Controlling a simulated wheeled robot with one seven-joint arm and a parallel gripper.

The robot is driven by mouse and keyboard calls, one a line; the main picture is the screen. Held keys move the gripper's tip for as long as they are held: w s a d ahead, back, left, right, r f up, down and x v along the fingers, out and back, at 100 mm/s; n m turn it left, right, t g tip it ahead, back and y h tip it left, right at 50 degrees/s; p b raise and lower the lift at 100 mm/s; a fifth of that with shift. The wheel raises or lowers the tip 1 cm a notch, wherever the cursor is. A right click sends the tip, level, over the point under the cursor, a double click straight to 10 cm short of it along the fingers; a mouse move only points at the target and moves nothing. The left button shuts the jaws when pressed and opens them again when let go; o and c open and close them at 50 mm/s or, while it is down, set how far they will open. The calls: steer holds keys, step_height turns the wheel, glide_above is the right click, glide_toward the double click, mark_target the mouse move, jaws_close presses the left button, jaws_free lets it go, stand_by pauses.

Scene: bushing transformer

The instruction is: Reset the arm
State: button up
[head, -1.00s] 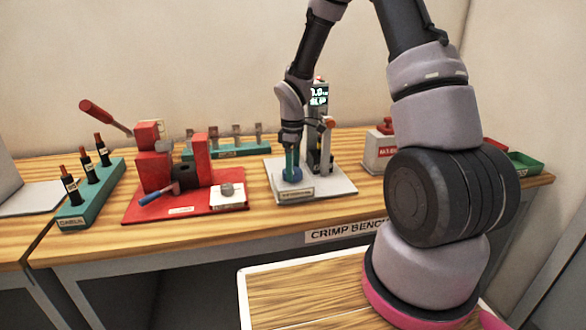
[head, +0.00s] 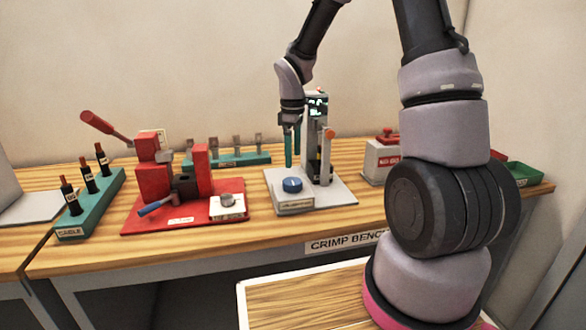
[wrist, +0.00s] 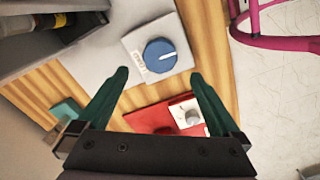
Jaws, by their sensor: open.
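My gripper (head: 292,146) is open and empty, with green fingers pointing down above the grey test station plate (head: 335,192). In the wrist view my gripper (wrist: 158,85) shows its two fingers spread wide. Below the fingers is a round blue knob (head: 292,185) on a pale labelled block. The knob also shows in the wrist view (wrist: 160,55), with a white mark on it. The fingers are apart from the knob. A dark post with a lit display (head: 318,107) and an orange-topped lever (head: 327,145) stand just right of my gripper.
A red crimp press (head: 160,180) with a raised red handle and blue lever stands to the left. A green rack of cables (head: 92,205) is at far left. A rack of several lugs (head: 232,160) is behind. A button box (head: 383,160) and a green tray (head: 522,175) are at right.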

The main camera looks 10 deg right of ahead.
steer(key=shift+r, duration=1.1)
steer(key=s+d+r+m+t, duration=0.2)
steer(key=s+r+m, duration=0.25)
steer(key=r, duration=0.35)
steer(key=s+d+r+m+t, duration=0.1)
steer(key=s+d+r+m, duration=0.15)
steer(key=s+r, duration=0.35)
steer(key=s+d+r+m+t+y, duration=0.1)
steer(key=s+r+m+t, duration=0.3)
steer(key=s+r+m, duration=0.4)
steer(key=s+m+y, duration=0.1)
steer(key=s, duration=0.3)
steer(key=shift+r, duration=0.4)
